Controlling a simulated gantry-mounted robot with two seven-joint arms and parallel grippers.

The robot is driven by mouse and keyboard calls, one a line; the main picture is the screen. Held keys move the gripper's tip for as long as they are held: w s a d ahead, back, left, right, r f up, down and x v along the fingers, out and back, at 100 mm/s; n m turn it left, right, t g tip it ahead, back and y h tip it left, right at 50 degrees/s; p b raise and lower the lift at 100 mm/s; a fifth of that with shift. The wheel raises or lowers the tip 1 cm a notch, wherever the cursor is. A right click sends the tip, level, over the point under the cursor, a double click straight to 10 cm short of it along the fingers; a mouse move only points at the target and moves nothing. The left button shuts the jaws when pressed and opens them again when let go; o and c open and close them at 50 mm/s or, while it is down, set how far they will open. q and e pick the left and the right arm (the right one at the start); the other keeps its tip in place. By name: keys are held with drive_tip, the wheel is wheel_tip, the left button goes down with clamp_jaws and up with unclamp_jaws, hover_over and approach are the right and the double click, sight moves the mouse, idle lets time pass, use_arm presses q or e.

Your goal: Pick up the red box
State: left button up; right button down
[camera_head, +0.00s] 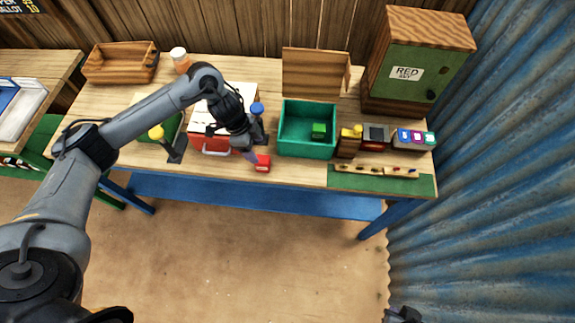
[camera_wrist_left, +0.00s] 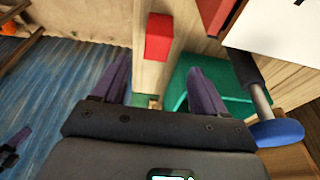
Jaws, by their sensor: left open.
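The small red box (camera_head: 263,163) lies on the wooden table near its front edge, left of the green tray. In the left wrist view the red box (camera_wrist_left: 158,37) stands clear beyond the fingers. My left gripper (camera_head: 251,156) is just beside the box in the head view. Its two purple fingers (camera_wrist_left: 158,68) are spread with nothing between them, and the box lies ahead of the gap. The left arm hides part of the table behind. A dark part of what seems to be my right gripper (camera_head: 403,314) shows at the bottom edge; its jaws are unclear.
The green tray (camera_head: 307,152) holds a small green block (camera_head: 319,130). A blue-knobbed lever (camera_head: 257,109) stands close to my left gripper. A red-fronted unit with a handle (camera_head: 215,147) is left of it. A green cabinet (camera_head: 411,70) stands back right. The floor in front is clear.

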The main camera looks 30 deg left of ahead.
sight(262, 159)
use_arm(q)
drive_tip(key=x, duration=0.4)
drive_tip(key=shift+s+a+f, duration=0.15)
drive_tip(key=shift+s+a, duration=0.05)
drive_tip(key=shift+a, duration=0.05)
drive_tip(key=shift+b+x, duration=0.35)
drive_tip(key=shift+x, duration=2.65)
drive_tip(key=shift+s+d, duration=0.1)
drive_tip(key=shift+d, duration=0.1)
drive_tip(key=c, duration=1.1)
